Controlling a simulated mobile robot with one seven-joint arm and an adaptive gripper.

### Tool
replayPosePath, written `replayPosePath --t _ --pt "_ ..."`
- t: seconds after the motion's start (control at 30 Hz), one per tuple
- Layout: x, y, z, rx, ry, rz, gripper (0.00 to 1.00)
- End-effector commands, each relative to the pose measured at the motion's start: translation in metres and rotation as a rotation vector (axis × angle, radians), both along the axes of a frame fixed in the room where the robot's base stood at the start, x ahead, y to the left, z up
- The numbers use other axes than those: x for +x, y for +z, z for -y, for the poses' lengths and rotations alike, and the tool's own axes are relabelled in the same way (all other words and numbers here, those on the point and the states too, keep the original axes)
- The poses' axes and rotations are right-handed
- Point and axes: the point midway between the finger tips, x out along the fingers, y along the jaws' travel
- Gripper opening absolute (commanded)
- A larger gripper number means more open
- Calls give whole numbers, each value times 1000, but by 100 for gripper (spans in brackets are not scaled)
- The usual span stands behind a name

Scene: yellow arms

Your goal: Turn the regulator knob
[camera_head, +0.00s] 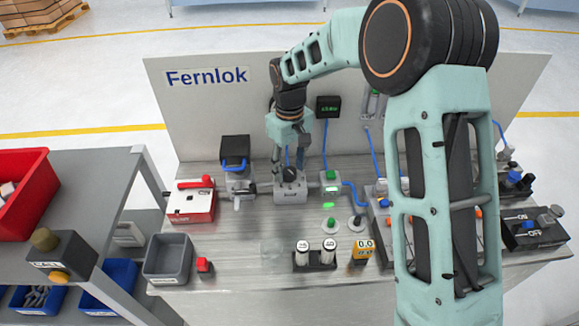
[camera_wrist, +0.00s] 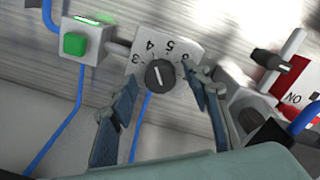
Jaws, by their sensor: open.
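The regulator (camera_head: 290,194) is a grey block with a black knob (camera_head: 289,174) on it, near the middle of the bench. In the wrist view the black knob (camera_wrist: 160,76) sits on a pale dial plate (camera_wrist: 178,47) with numbers around it. A pale line on the knob points up, roughly between 4 and 5. My gripper (camera_head: 290,158) hangs over the regulator, pointing down. In the wrist view my gripper (camera_wrist: 165,88) is open, one finger left of the knob and one right. I cannot tell whether either finger touches it.
A block with a green button (camera_wrist: 75,44) stands beside the regulator. Blue hoses (camera_head: 352,188) run close by. The front of the bench (camera_head: 230,280) has bare room.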

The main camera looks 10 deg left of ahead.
Motion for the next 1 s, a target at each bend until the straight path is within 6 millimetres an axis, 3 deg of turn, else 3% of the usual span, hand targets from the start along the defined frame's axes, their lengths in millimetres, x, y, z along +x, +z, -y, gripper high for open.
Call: replayPosePath --t 0.6,1.0 --pt "1 107 -1 2 0 3 44" --pt "0 119 0 2 0 1 44"
